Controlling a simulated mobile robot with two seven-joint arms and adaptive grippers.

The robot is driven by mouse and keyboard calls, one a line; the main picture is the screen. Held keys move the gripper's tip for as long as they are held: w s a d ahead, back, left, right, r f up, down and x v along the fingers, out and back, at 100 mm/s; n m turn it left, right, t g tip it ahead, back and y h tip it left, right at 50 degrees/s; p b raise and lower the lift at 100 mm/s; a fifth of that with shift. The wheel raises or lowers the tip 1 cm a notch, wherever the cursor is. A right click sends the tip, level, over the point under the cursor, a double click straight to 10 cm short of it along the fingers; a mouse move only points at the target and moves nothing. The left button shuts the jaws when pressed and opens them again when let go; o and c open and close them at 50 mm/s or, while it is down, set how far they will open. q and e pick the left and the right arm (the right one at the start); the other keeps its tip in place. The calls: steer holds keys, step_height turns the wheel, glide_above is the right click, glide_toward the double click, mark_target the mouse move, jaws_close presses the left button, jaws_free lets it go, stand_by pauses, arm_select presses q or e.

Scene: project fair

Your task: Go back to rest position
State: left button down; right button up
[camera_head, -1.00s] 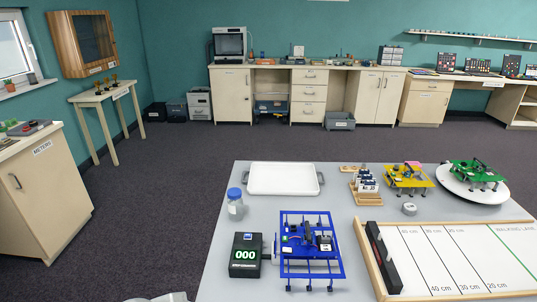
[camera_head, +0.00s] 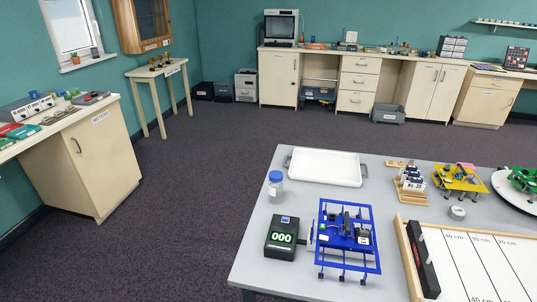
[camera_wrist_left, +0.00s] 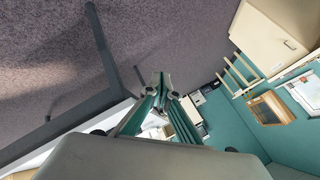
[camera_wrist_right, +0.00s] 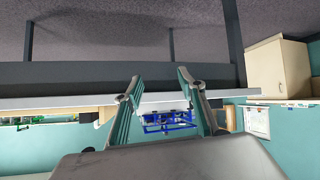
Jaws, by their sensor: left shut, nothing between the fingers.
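My left gripper (camera_wrist_left: 160,82) shows in the left wrist view with its two fingers close together and nothing between them. It is clear of the table. My right gripper (camera_wrist_right: 159,86) shows in the right wrist view with its fingertips well apart and no object held. The table edge and the blue walker frame (camera_wrist_right: 168,121) appear beyond its fingers. Neither gripper shows in the head view.
The grey table (camera_head: 265,232) carries a white tray (camera_head: 326,167), a jar (camera_head: 276,187), a black counter box (camera_head: 283,238), a blue walker (camera_head: 345,238) and a framed lane board (camera_head: 460,260). Dark floor (camera_head: 190,220) is free left of it. A cabinet (camera_head: 95,165) stands at the left.

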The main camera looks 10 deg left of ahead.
arm_select(q)
steer(key=d+f+n+t+h, duration=0.2)
steer(key=d+f+h, duration=0.2)
steer(key=d+f, duration=0.6)
steer(key=shift+s+d+f+n+t+h, duration=0.15)
steer(key=shift+s+f+n+t+h, duration=0.2)
steer(key=shift+s+h, duration=0.1)
arm_select(e)
steer(key=shift+s+d+f+g, duration=0.15)
steer(key=shift+s+d+f, duration=0.15)
steer(key=shift+f, duration=0.2)
steer(key=shift+s+d+f+g, duration=0.15)
steer(key=shift+d+f, duration=0.2)
steer(key=shift+f, duration=0.1)
steer(key=shift+w+r, duration=0.15)
steer(key=shift+r, duration=0.1)
